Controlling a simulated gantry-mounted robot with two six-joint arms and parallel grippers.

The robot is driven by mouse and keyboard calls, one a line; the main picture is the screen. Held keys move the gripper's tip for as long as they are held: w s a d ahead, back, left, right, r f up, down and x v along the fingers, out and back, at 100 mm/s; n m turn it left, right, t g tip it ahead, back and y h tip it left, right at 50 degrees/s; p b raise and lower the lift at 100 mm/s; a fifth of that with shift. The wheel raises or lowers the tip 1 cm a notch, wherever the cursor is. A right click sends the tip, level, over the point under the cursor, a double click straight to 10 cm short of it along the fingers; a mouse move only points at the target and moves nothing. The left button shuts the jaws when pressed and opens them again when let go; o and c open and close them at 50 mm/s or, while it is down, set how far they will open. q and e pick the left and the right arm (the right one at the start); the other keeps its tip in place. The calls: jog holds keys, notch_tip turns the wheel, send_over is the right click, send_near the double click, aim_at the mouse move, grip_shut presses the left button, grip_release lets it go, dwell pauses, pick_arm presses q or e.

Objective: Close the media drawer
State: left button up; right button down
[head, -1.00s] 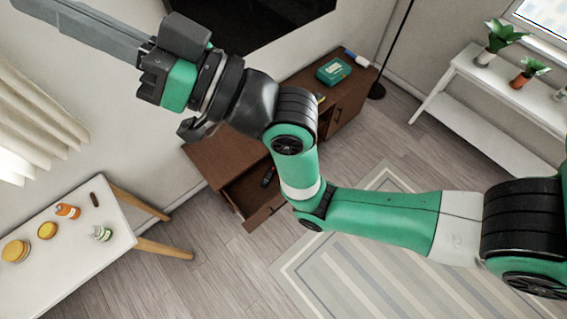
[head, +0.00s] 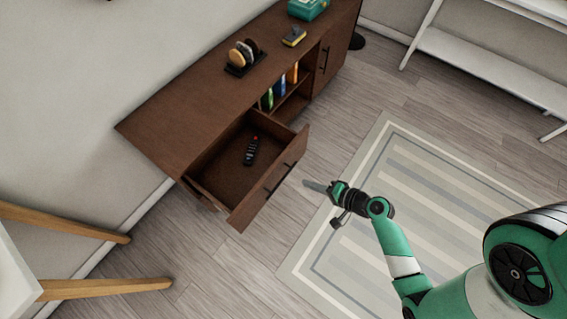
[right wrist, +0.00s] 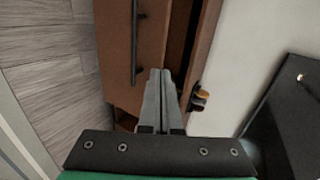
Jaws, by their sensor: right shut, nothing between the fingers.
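The media drawer (head: 256,200) stands pulled out from the brown wooden media console (head: 190,115) in the head view. Its front has a dark bar handle (head: 279,180), and a black remote (head: 250,151) lies inside. My right gripper (head: 308,184) is shut and empty, a short way right of the drawer front, its fingers pointing towards it. In the right wrist view, the shut fingers (right wrist: 158,78) overlap a brown front with a dark handle (right wrist: 135,45); whether they touch it I cannot tell. My left gripper is not in view.
On the console are a rack of round discs (head: 243,56), a yellow and dark item (head: 293,37) and a green box (head: 308,8). Books (head: 280,85) fill an open shelf. A white table (head: 14,280) stands lower left. The striped rug (head: 400,190) and floor right of the drawer are clear.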

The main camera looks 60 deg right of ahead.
notch_tip(320, 180, down, 3)
jog(key=s, duration=0.1)
jog(key=b, duration=0.5)
send_near(276, 169)
notch_tip(276, 169, down, 3)
jog(key=w, duration=0.5)
jog(key=shift+w+a+r+b, duration=0.15)
jog(key=shift+w+r+b, duration=0.05)
jog(key=shift+b, duration=0.2)
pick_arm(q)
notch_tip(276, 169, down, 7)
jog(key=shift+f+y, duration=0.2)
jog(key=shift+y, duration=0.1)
pick_arm(e)
jog(key=shift+w, duration=0.1)
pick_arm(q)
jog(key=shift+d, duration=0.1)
